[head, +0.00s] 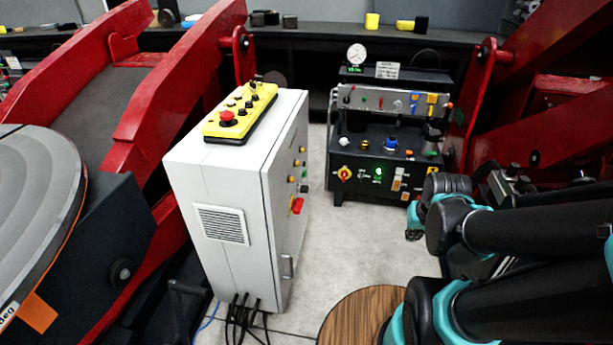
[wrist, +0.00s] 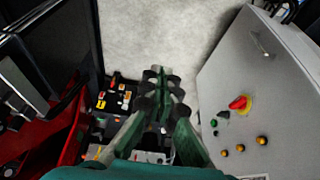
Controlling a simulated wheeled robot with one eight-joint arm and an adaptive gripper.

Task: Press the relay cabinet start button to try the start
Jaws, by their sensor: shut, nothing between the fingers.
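The relay cabinet (head: 215,175) is a light grey box standing upright in the middle of the head view. Its door faces right and is seen at a steep angle there. The door (wrist: 235,75) fills the right of the wrist view. It carries a red switch on a yellow plate (wrist: 239,102), a small green button (wrist: 214,123), a black button (wrist: 224,114) and a row of amber lamps or buttons (wrist: 240,148). My gripper (wrist: 162,75) is shut and empty, left of the door controls and apart from them.
A yellow pendant (head: 240,112) with a red knob lies on the cabinet top. A black control bench (head: 385,165) with a gauge stands behind. Red positioner arms (head: 185,85) flank the space. A round wooden top (head: 355,318) is in front. Pale floor lies between cabinet and bench.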

